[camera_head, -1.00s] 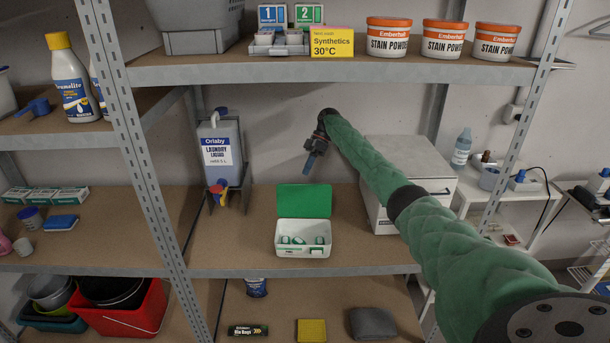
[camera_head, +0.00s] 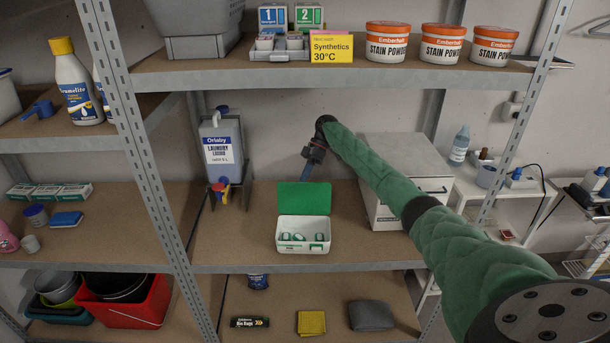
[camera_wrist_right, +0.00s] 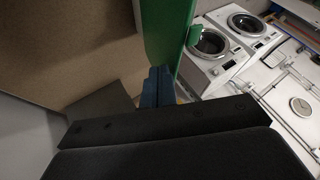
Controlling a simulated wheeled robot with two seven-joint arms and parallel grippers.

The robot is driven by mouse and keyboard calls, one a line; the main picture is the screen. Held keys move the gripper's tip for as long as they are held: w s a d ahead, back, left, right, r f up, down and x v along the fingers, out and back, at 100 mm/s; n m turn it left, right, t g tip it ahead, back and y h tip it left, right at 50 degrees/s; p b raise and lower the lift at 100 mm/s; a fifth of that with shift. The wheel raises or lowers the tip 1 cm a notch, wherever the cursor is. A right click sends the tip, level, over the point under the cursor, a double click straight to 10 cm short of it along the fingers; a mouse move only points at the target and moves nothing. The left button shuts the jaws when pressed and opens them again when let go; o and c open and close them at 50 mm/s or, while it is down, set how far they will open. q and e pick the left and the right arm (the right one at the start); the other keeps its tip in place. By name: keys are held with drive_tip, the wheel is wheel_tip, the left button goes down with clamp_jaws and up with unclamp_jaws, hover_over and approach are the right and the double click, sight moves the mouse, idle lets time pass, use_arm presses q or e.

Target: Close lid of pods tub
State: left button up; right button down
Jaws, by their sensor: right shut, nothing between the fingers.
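The pods tub (camera_head: 303,247) is a white box with several green and white pods in it, on the middle shelf. Its green lid (camera_head: 303,196) stands up at the back edge, open. My right gripper (camera_head: 307,171) is shut and empty, above and behind the lid, with its blue fingertips pointing down. In the right wrist view the shut fingertips (camera_wrist_right: 158,85) are next to the green lid (camera_wrist_right: 168,35); I cannot tell whether they touch it. My left gripper is not in view.
A white box (camera_head: 385,212) stands right of the tub, under my right forearm. A laundry liquid container (camera_head: 222,150) stands on a holder to the left. The shelf above holds stain powder tubs (camera_head: 442,45). The shelf in front of the laundry liquid is bare.

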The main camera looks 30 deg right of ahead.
idle(0.4)
drive_tip(key=shift+s+a+r+t+h, duration=0.15)
drive_tip(key=shift+s+t+h, duration=0.15)
drive_tip(key=shift+t, duration=0.2)
drive_tip(key=shift+s+a, duration=0.1)
